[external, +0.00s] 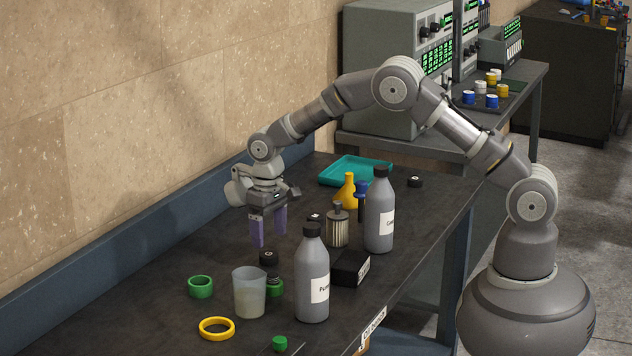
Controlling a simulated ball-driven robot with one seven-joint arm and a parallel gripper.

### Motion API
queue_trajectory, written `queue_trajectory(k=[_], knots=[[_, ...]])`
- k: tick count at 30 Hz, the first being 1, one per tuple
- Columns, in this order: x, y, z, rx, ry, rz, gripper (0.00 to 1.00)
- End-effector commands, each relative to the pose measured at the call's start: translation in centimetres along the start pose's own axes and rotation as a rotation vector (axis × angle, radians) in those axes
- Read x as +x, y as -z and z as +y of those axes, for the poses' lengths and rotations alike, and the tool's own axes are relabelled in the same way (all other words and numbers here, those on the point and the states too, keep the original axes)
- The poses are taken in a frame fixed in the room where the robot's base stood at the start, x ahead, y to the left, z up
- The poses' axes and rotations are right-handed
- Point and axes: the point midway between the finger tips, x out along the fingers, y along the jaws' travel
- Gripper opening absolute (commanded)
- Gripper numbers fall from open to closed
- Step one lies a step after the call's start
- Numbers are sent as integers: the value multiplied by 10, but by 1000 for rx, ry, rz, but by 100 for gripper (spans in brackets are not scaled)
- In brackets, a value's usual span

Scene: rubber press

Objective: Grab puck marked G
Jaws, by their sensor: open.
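Several small black pucks with white marks on top show in the external view; their letters are too small to read, so I cannot tell which is G. One puck (269,258) is in front of and below my gripper, close to its fingertips. A third puck (415,182) lies at the far right of the bench. My gripper (268,240) points down, its two purple fingers apart with nothing visible between them.
Grey bottles (312,280) (379,215), the ribbed canister (338,228) and a black box (350,268) crowd the right. A beaker (249,293), green ring (201,287) and yellow ring (216,328) stand in front. A teal tray (355,171) is behind. The bench's left side is clear.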

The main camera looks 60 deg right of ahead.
Motion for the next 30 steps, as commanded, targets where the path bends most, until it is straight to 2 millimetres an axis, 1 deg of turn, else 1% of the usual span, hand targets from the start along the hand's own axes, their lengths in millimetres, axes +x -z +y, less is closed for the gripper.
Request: queue_trajectory(k=[9,12,17,18,20,21,23,24,25,30], knots=[[48,0,2,-1,0,1,78],[52,1,2,-1,0,2,78],[50,1,2,-1,1,3,78],[50,1,2,-1,1,3,69],[50,1,2,-1,1,3,55],[50,1,2,-1,1,3,46],[50,1,2,-1,1,3,32],[50,1,2,-1,1,3,23],[50,1,2,-1,1,3,18],[50,1,2,-1,1,3,18]])
